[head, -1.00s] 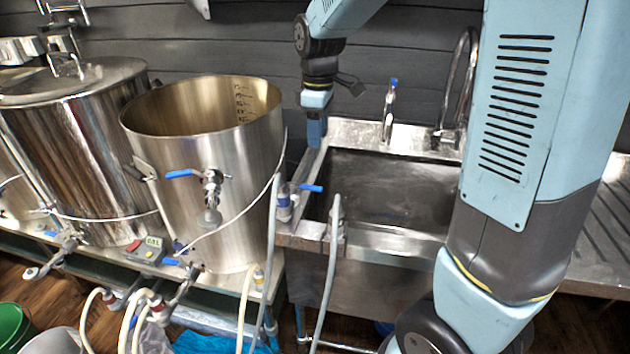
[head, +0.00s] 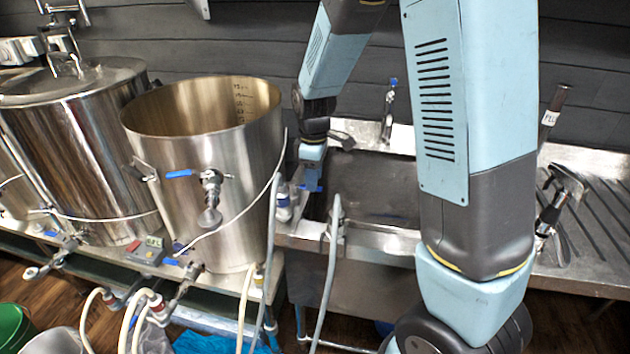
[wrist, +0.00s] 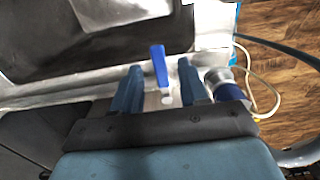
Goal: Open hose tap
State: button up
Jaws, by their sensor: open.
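The hose tap (head: 284,206) stands at the left front corner of the sink, a pale body with a blue band. In the wrist view its silver and blue body (wrist: 224,84) lies just right of my right finger. Its blue lever (wrist: 159,66) shows between my two spread fingers, with its end reaching past them. My gripper (head: 312,184) points down at the tap in the head view and hides most of the lever there. In the wrist view my gripper (wrist: 161,84) is open, with a visible gap on each side of the lever.
The steel sink (head: 375,190) lies behind and right of the tap. A large open kettle (head: 235,150) with its own blue-handled valve (head: 180,173) stands close on the left. A grey hose (head: 333,255) hangs over the sink front. A faucet (head: 388,112) stands behind.

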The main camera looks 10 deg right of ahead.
jog(key=shift+f, duration=0.85)
grip_shut()
jog(key=shift+d, duration=0.2)
jog(key=shift+a, duration=0.1)
